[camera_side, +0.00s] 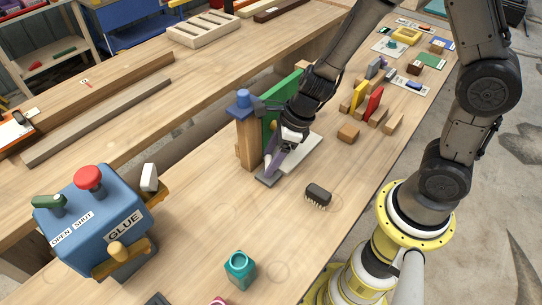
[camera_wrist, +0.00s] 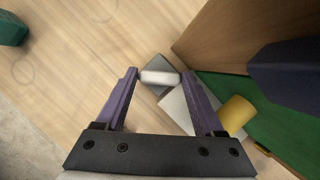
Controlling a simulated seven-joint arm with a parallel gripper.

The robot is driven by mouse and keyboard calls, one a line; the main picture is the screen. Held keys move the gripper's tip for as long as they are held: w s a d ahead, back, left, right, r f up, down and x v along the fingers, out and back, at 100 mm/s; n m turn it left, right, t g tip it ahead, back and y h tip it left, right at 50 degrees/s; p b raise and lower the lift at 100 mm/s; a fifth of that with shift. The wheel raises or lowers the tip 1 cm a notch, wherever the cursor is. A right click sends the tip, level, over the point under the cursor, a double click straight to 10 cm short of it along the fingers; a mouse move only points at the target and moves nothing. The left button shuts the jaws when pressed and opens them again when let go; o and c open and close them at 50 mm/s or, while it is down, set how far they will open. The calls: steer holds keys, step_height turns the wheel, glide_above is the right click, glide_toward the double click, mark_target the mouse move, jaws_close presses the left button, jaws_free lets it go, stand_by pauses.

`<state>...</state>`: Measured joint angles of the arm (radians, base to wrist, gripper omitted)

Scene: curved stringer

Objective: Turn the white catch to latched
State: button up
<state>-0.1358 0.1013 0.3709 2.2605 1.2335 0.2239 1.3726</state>
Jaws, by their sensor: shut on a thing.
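The white catch (camera_wrist: 160,77) is a small pale bar between my purple fingertips in the wrist view. My gripper (camera_wrist: 159,76) is shut on it, with one finger at each end. In the side view my gripper (camera_side: 271,164) points down beside the green panel (camera_side: 270,118) and the wooden post (camera_side: 246,142). The catch is hard to make out there behind the fingers. The grey plate (camera_wrist: 156,61) lies under the catch. I cannot tell from these views how far the catch is turned.
A blue glue box (camera_side: 95,222) with a red button stands at the left front. A dark brush (camera_side: 318,195) and a teal bottle (camera_side: 240,268) are on the bench. A yellow cylinder (camera_wrist: 236,115) sits by the green panel. Coloured blocks (camera_side: 374,103) stand at the back right.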

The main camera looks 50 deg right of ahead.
steer(key=shift+n, duration=0.5)
steer(key=o, duration=1.1)
steer(key=shift+r, duration=0.15)
steer(key=v, duration=1.3)
steer(key=shift+d+r, duration=0.25)
steer(key=shift+d, duration=0.05)
steer(key=shift+w, duration=0.1)
